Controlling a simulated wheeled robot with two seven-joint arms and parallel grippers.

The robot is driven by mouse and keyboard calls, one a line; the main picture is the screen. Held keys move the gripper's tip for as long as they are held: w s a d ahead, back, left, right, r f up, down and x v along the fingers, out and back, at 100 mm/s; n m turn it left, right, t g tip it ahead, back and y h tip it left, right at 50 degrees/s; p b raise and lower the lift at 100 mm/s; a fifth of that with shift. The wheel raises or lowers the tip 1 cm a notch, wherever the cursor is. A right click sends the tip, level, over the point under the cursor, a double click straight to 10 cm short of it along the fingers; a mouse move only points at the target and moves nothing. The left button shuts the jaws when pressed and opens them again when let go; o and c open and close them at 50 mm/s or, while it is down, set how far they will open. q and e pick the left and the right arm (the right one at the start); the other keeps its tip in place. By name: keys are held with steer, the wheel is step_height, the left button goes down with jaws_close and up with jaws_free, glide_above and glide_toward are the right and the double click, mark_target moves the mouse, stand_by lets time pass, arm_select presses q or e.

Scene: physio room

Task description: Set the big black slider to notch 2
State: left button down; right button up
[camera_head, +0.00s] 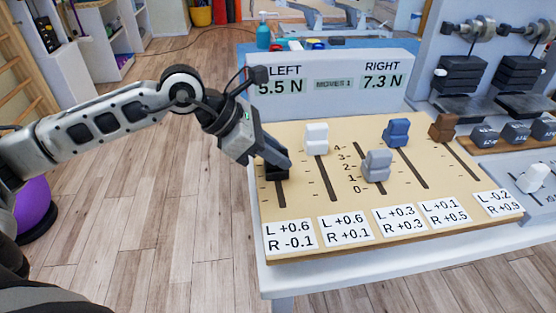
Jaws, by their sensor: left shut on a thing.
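The big black slider (277,172) stands in the leftmost slot of the tan board (300,247). My left gripper (272,155) comes in from the upper left and is shut on its knob, covering part of it. The dark slot shows in front of the knob; its far end is hidden by the gripper. The printed scale from 0 to 4 stands further right, between the second and third slots, so I cannot tell the black slider's exact notch. My right gripper is not in view.
Other sliders are white (316,138), grey (377,165), blue (396,132) and brown (442,127). White label cards (289,236) line the front edge. Behind stands a display box (325,100) reading LEFT 5.5 N, RIGHT 7.3 N. A purple ball (34,208) lies on the floor at left.

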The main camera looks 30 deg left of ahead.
arm_select(q)
steer(key=c, duration=1.3)
jaws_free()
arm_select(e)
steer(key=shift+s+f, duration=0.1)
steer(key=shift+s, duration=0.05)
arm_select(q)
steer(key=b+v, duration=0.3)
steer(key=v, duration=1.3)
steer(key=shift+b, duration=0.3)
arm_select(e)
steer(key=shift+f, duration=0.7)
arm_select(q)
steer(key=shift+s, duration=0.15)
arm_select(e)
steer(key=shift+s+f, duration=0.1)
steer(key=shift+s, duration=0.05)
